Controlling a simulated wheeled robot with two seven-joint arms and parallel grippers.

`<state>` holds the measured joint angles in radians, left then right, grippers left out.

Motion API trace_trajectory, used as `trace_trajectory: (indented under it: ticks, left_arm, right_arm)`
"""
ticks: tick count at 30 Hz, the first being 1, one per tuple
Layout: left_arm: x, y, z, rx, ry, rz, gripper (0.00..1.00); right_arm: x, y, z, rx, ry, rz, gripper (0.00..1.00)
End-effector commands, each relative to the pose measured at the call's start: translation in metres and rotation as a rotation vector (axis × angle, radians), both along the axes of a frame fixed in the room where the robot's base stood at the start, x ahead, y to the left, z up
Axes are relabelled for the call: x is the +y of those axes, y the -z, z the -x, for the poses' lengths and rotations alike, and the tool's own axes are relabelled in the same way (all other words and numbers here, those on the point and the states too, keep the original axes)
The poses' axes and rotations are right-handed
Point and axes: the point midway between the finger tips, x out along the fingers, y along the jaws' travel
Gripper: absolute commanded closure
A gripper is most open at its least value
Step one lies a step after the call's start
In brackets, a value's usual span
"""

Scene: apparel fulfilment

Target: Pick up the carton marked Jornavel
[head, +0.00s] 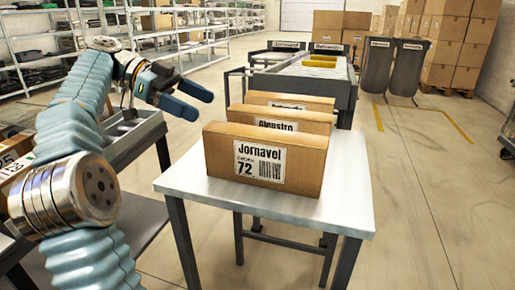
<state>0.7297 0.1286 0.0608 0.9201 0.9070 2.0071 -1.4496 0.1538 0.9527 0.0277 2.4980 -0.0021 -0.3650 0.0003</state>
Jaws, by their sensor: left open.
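The carton marked Jornavel (219,158) stands upright on a white-topped table (190,181), its label with the number 72 facing me. It is the front one of three cartons in a row. My left gripper (196,104) is raised to the left of the carton and apart from it, open and empty, with its dark blue fingers pointing right. My right gripper cannot be made out; only a small dark piece shows at the right edge.
The Glenstro carton (315,125) stands close behind, with another carton (310,102) behind it. A roller conveyor (322,70) lies beyond. A grey cart (143,131) stands left of the table. Dark bins (408,68) and stacked boxes (448,52) are at the back right. Floor right of the table is clear.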

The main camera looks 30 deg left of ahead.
Motion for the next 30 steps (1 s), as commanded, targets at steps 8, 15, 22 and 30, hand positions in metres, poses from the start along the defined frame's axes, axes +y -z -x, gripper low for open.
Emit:
trace_trajectory:
  ticks: [8,15,22,30]
  left_arm:
    - [-0.036,0.023,-0.015,-0.001,0.005,0.003,0.00]
    - [-0.065,0.036,-0.030,0.001,0.003,0.001,0.00]
    - [-0.085,0.044,-0.040,0.000,0.004,0.001,0.00]
    - [-0.110,0.057,-0.054,0.000,0.001,0.000,0.00]
  right_arm:
    - [-0.012,0.043,-0.004,-0.006,0.022,0.018,0.57]
    - [-0.015,0.048,-0.006,-0.010,0.027,0.023,0.57]
    - [-0.016,0.051,-0.006,-0.011,0.028,0.024,0.57]
    - [-0.017,0.055,-0.007,-0.011,0.031,0.026,0.57]
